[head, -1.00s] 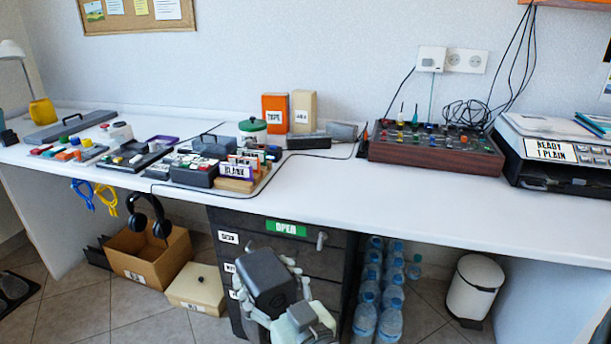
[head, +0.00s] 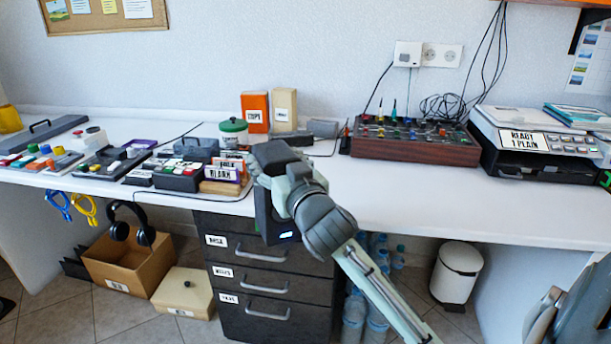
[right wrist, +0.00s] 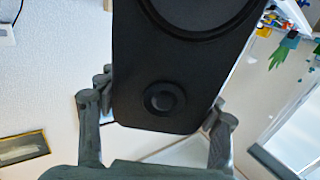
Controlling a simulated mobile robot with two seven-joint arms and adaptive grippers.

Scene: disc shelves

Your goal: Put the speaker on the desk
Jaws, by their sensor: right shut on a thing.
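The speaker (head: 268,215) is a dark box with round cones, which show close up in the right wrist view (right wrist: 165,60). My right gripper (head: 275,178) is shut on it, with a finger at each side in the right wrist view. In the head view the speaker is held roughly upright at the front edge of the white desk (head: 400,196), in front of the drawers. Its upper part overlaps the desktop in the picture; I cannot tell whether it touches. My left gripper is not in view.
A mixer panel (head: 415,148) and a printer (head: 545,160) stand to the right. The desk front between speaker and printer is clear. Drawers (head: 265,285) are below.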

